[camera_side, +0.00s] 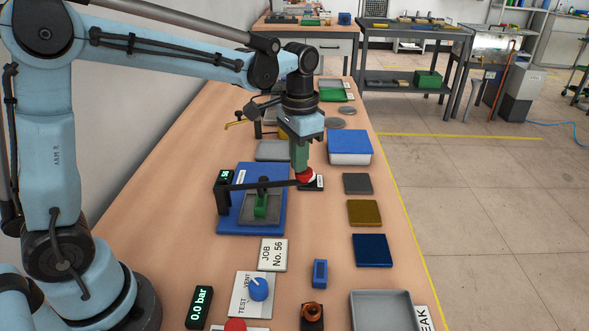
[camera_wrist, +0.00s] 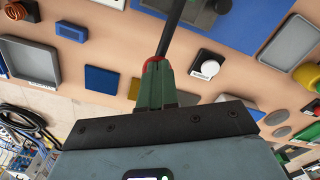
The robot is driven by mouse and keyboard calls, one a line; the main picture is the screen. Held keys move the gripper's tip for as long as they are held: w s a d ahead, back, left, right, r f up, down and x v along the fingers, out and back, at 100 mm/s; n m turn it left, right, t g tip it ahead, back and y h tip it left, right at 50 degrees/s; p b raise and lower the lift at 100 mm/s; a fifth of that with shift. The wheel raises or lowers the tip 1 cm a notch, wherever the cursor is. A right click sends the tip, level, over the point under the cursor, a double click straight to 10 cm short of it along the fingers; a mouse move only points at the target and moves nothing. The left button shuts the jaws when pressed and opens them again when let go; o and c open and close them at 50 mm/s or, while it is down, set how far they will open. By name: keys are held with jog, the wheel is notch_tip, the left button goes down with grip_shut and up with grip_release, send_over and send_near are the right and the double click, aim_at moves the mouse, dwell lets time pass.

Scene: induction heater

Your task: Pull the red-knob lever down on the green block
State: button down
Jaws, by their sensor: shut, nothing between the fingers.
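The lever (camera_side: 262,185) is a dark bar running right from a black post on a blue plate (camera_side: 277,222), over the green block (camera_side: 261,206) in a grey tray. It looks nearly level. Its red knob (camera_side: 305,177) is at the right end. My gripper (camera_side: 303,170) points down with its green fingers shut, right above the knob. In the wrist view, the fingertips (camera_wrist: 156,72) overlap the red knob (camera_wrist: 151,64), and the lever (camera_wrist: 170,28) runs away upward. The fingers look to be against the knob, but I cannot tell if they touch.
A blue-lidded white box (camera_side: 349,148) stands behind right. Grey, olive and blue (camera_side: 372,251) pads line the right edge. A white-topped button (camera_wrist: 206,62) sits near the knob. A JOB sign (camera_side: 273,255) and a blue valve knob (camera_side: 259,288) are in front.

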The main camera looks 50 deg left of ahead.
jog(key=shift+f, duration=1.45)
jog(key=shift+r, duration=0.1)
notch_tip(320, 180, up, 13)
dwell(0.5)
jog(key=s+a+f+n+t, duration=0.1)
jog(key=s+f+n+t, duration=0.2)
jog(key=s+f+t, duration=0.4)
jog(key=s+f, duration=0.2)
jog(key=s, duration=0.3)
jog(key=shift+a, duration=0.2)
